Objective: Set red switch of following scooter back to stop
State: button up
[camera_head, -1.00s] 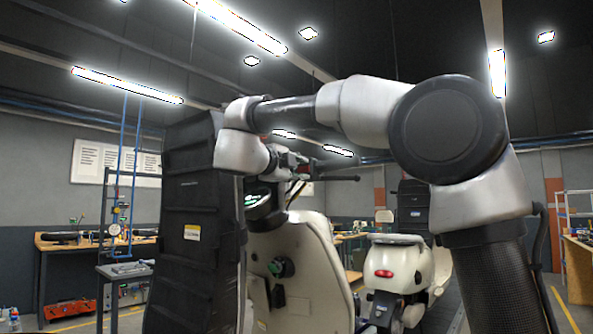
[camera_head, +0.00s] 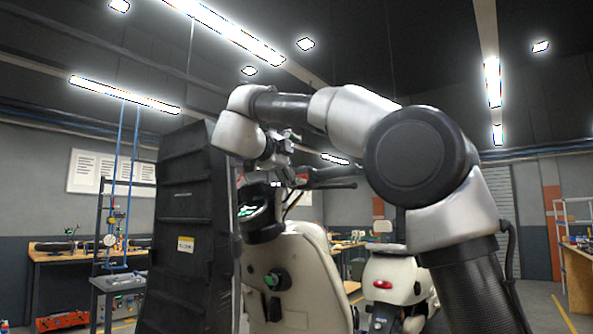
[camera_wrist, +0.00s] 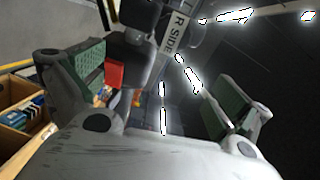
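The near scooter (camera_head: 312,272), cream with a green-and-black knob on its panel, stands in the middle of the head view. Its handlebar (camera_head: 336,171) lies just beyond my gripper (camera_head: 280,156). In the wrist view my gripper (camera_wrist: 160,80) has its two green-padded fingers wide apart, with nothing clamped between them. A red switch (camera_wrist: 115,74) shows just inside the left finger, below a dark housing (camera_wrist: 128,52). I cannot tell whether finger and switch touch. In the head view a small red patch (camera_head: 302,179) shows at the handlebar, partly hidden by my gripper.
A tall black ribbed panel (camera_head: 178,235) stands close left of the scooter and my wrist. Another cream scooter (camera_head: 392,283) with a red tail light stands behind. Workbenches line the left and right.

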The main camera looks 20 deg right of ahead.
jog(key=shift+m+t, duration=0.3)
jog(key=shift+t, duration=0.2)
jog(key=r, duration=0.2)
jog(key=s+r, duration=0.1)
jog(key=r, duration=0.2)
jog(key=shift+s, duration=0.2)
jog(key=f, duration=0.2)
jog(key=a+f, duration=0.1)
jog(key=shift+w+a+f+g, duration=0.1)
jog(key=shift+f+g, duration=0.3)
jog(key=shift+c, duration=0.9)
jog(key=shift+s+a, duration=0.15)
jog(key=shift+s, duration=0.15)
jog(key=c, duration=0.5)
jog(key=shift+a+f, duration=0.1)
jog(key=shift+f, duration=0.05)
jog(key=shift+c, duration=1.4)
jog(key=s+v, duration=0.1)
jog(key=v, duration=0.6)
jog(key=shift+s+f, duration=0.2)
